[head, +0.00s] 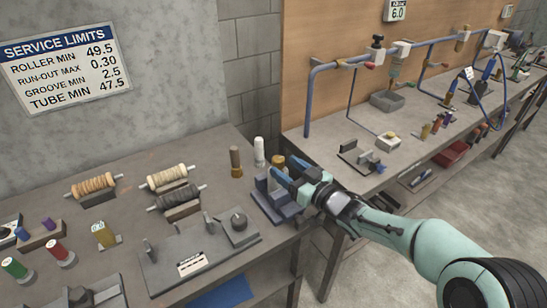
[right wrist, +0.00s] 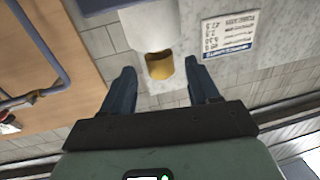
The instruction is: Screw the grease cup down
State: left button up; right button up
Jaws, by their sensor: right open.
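The grease cup appears to be the brass-yellow cap (head: 278,160) at the blue-grey block fixture (head: 268,202) on the near bench. My right gripper (head: 287,168) is at this fixture, its blue fingers pointing left and partly hiding the cap and the block. In the right wrist view the gripper (right wrist: 162,72) is open, with a brass-yellow piece (right wrist: 159,65) between and just beyond its fingertips. Gaps show on both sides of the piece. How far the cup is screwed in cannot be seen. My left gripper is not in view.
A white cylinder (head: 259,151) and a brown cylinder (head: 236,161) stand just left of the fixture. A grey plate fixture (head: 200,252) and several spools (head: 92,186) occupy the bench. A second bench (head: 345,135) with blue piping lies behind right.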

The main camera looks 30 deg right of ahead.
aim_at(273, 158)
jog(key=x, duration=0.6)
jog(key=c, duration=1)
